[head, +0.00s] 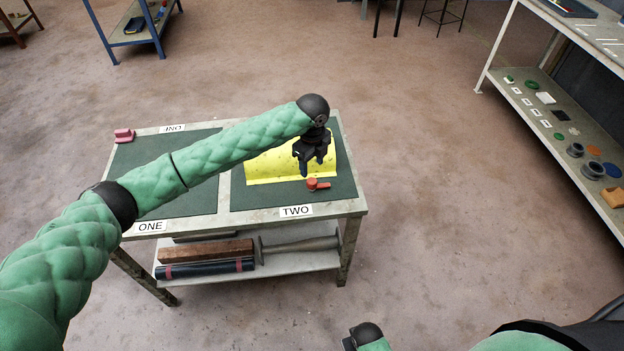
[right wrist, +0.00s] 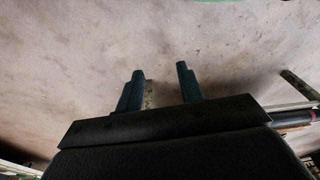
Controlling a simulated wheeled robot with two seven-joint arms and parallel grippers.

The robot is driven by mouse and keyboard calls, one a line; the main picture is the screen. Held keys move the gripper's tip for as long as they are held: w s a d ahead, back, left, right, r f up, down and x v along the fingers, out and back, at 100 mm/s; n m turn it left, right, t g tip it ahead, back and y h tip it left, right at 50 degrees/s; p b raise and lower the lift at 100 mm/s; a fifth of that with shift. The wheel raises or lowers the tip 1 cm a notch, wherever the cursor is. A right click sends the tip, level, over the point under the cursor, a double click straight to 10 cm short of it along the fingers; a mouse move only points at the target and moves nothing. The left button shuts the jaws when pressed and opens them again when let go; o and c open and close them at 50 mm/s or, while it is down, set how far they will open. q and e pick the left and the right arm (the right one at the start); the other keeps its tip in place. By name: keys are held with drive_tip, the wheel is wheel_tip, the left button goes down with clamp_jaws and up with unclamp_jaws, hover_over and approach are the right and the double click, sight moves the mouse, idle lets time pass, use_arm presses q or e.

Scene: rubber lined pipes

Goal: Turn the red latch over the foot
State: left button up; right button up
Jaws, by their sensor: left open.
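The red latch (head: 317,184) sits at the front edge of a yellow curved piece (head: 265,170), on the dark mat marked TWO. The foot under the latch is too small to make out. My left gripper (head: 312,172) is open and points down just above and behind the latch, over the yellow piece. I see no contact between its fingers and the latch. My right gripper (right wrist: 160,82) shows in the right wrist view with its two fingers apart and nothing between them. It is away from the table, over bare floor.
The mat marked ONE (head: 190,204) lies left, partly under my left arm. A pink-red block (head: 124,136) sits at the table's back left corner. A lower shelf (head: 290,262) holds bars and a roll. A rack (head: 570,110) with small parts stands at the right. The floor between is clear.

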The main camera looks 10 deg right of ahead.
sight(312, 181)
use_arm(q)
drive_tip(key=shift+f+p, duration=1.25)
drive_tip(key=shift+f, duration=2.65)
use_arm(e)
wheel_tip(312, 181, down, 6)
drive_tip(key=s+d, duration=0.1)
drive_tip(key=shift+d, duration=0.25)
drive_tip(key=shift+f, duration=0.1)
use_arm(q)
drive_tip(key=c, duration=1)
